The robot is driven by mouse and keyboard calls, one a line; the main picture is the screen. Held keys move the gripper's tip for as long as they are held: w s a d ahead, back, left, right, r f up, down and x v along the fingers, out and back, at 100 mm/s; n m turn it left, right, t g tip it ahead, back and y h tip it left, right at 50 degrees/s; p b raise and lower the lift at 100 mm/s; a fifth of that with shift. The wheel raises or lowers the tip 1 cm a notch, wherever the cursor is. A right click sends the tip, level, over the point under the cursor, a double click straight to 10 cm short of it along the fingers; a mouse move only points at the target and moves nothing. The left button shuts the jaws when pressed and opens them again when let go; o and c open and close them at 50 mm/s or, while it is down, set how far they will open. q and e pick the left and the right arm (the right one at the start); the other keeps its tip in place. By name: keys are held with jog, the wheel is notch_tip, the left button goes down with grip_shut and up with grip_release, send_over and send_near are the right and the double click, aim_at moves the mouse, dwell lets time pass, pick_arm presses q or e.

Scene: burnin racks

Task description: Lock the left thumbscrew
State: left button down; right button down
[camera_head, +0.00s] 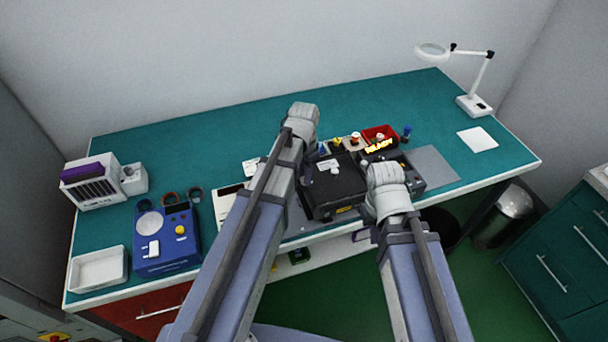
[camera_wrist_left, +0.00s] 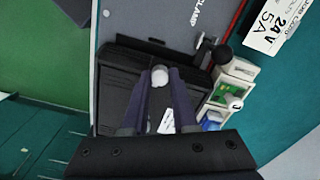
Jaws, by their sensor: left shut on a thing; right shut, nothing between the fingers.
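A pale round thumbscrew (camera_wrist_left: 160,76) shows between the fingertips of my left gripper (camera_wrist_left: 161,85) in the left wrist view. The gripper is shut on it, against a black ribbed unit (camera_wrist_left: 125,75). In the head view my left gripper (camera_head: 303,117) is at the left side of the black unit (camera_head: 340,187), and its wrist hides the fingertips and the thumbscrew. My right gripper (camera_head: 385,178) is over the right front of the unit, shut and empty, its fingertips hidden. I cannot tell how far the thumbscrew is turned.
A lit READY sign (camera_head: 379,146) shows behind the unit, near a red bin (camera_head: 372,132) and small coloured parts. A blue device (camera_head: 166,240) and white tray (camera_head: 98,268) stand at left. A magnifier lamp (camera_head: 474,103) stands at back right. The bench's back is clear.

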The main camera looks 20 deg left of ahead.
dwell(0.4)
pick_arm(q)
jog(key=c, duration=0.7)
grip_release()
jog(key=shift+r, duration=0.1)
notch_tip(320, 180, up, 8)
jog(key=p, duration=0.8)
jog(key=shift+f, duration=0.2)
